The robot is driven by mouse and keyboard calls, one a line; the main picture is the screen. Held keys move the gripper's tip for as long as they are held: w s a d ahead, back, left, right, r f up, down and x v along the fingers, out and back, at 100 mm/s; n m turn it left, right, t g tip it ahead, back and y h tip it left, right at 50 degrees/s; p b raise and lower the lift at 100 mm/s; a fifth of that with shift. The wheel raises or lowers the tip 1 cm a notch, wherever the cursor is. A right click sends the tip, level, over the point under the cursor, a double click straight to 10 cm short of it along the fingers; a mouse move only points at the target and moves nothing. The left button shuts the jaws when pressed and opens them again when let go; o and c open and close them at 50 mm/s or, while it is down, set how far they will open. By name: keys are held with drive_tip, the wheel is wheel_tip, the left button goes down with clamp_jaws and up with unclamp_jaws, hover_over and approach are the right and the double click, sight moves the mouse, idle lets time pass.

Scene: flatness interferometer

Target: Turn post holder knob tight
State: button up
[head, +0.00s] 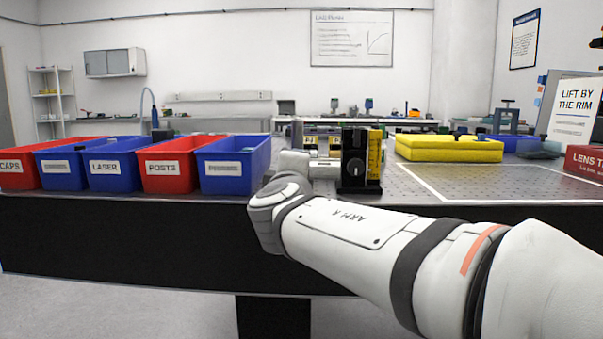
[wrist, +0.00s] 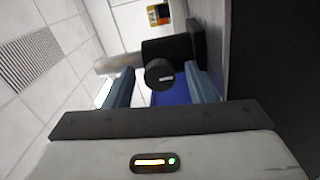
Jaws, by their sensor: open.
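In the wrist view, the black knob (wrist: 160,75) is a short round cylinder with a small pale mark on its face. It sticks out from the black post holder (wrist: 178,48), which appears sideways in this tilted view. A pale post (wrist: 118,62) comes out of the holder on the left. My gripper (wrist: 160,70) is open, with one blue-grey finger on each side of the knob and a visible gap on both sides. I cannot tell how deep the knob sits between the fingers.
In the head view, a black upright block with a dial (head: 358,175) stands close to my wrist. Red and blue bins (head: 232,168) line the bench's left side. A yellow foam block (head: 448,150) lies right of the black block. The white-outlined area (head: 500,183) is clear.

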drive_tip(key=shift+s, duration=0.45)
drive_tip(key=s+p, duration=0.1)
drive_tip(key=s, duration=0.6)
drive_tip(key=shift+f+p, duration=0.15)
drive_tip(key=shift+p, duration=0.15)
drive_tip(key=shift+a, duration=0.1)
